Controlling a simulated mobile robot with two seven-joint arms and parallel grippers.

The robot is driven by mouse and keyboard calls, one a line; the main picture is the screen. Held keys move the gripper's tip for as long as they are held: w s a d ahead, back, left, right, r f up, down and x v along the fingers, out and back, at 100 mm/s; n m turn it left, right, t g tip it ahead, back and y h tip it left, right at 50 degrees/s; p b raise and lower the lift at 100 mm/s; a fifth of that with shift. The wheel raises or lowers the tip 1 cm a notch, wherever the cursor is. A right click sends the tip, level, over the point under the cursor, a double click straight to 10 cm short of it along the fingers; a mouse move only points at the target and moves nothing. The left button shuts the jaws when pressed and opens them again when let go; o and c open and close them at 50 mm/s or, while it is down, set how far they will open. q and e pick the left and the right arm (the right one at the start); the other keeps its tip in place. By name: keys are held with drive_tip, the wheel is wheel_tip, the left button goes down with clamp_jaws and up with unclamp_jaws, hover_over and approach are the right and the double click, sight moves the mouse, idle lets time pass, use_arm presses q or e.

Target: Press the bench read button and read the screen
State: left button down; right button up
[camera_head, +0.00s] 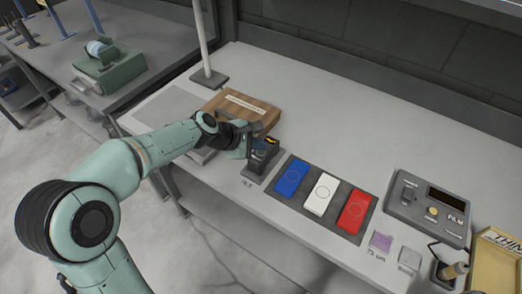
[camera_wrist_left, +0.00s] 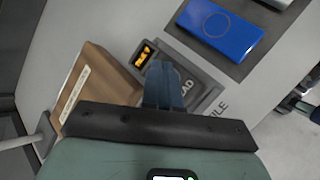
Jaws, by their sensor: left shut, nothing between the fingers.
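A small dark reading unit (camera_head: 259,162) stands on the bench, left of the coloured pads. Its small screen (camera_wrist_left: 145,54) is lit with orange characters, too small to read surely; the screen also shows in the head view (camera_head: 271,142). My left gripper (camera_head: 250,147) is over the unit, with its fingers shut and empty. In the left wrist view the fingertips (camera_wrist_left: 160,70) point down at the unit's face beside the screen. The letters "AD" show next to them. The read button is hidden behind the fingers, so contact cannot be told. My right gripper is out of view.
A wooden box (camera_head: 240,106) with a white label lies just behind the unit. A dark tray (camera_head: 331,222) holds blue, white and red pads to the right. A grey film gauge (camera_head: 430,207) and a yellow tray (camera_head: 496,262) stand farther right. A white post rises behind.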

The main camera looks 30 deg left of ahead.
sight(258, 154)
use_arm(q)
drive_tip(key=shift+f+b, duration=0.3)
drive_tip(key=shift+f, duration=0.1)
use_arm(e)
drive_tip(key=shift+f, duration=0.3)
use_arm(q)
drive_tip(key=shift+r, duration=0.1)
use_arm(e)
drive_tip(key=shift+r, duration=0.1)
use_arm(q)
drive_tip(key=shift+r+p, duration=0.7)
drive_tip(key=shift+p, duration=0.15)
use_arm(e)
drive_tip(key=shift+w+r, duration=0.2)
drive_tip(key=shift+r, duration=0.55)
use_arm(q)
drive_tip(key=shift+r+p, duration=0.5)
drive_tip(key=shift+r, duration=0.1)
wheel_tip(258, 154, up, 4)
drive_tip(key=p, duration=0.3)
drive_tip(key=shift+p, duration=0.3)
drive_tip(key=shift+f, duration=0.1)
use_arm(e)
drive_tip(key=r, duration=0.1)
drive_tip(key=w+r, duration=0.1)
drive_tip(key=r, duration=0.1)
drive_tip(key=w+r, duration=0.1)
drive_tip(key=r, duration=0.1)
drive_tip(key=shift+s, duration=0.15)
